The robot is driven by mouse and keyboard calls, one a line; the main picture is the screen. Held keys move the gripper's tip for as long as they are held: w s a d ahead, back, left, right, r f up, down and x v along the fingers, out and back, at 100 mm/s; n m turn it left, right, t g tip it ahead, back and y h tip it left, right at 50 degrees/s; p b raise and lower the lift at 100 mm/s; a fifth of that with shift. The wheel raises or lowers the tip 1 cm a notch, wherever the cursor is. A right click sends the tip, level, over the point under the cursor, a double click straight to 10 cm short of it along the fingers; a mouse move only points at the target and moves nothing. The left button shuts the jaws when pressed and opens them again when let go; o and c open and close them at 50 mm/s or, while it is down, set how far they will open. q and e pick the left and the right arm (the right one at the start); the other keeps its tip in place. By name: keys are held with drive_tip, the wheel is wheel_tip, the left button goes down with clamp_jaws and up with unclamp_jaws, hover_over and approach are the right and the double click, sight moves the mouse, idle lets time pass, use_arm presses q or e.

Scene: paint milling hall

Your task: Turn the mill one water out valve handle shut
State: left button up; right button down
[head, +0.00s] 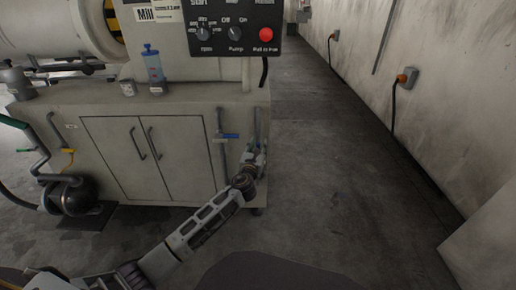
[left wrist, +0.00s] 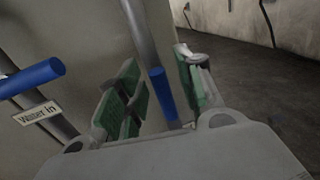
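The water out valve handle is a blue lever (left wrist: 163,95) on a grey pipe in the left wrist view. It looks roughly in line with its pipe. My left gripper (left wrist: 158,92) has its green-padded fingers apart, one on each side of this lever, with gaps visible. I cannot tell whether either finger touches it. In the head view my left gripper (head: 254,152) is at the cabinet's right end, in front of the right-hand pipe (head: 257,122), and largely hides the lever. My right gripper is not in view.
Another blue lever (head: 230,136) sticks out sideways from the pipe to the left; the wrist view shows a "Water In" label (left wrist: 37,113) beside it. The cabinet (head: 108,150) stands behind, below a control panel (head: 235,30) with a red button. Floor to the right is clear.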

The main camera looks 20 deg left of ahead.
use_arm(q)
drive_tip(key=shift+w, duration=0.15)
drive_tip(key=shift+c, duration=0.2)
drive_tip(key=c, duration=0.7)
clamp_jaws()
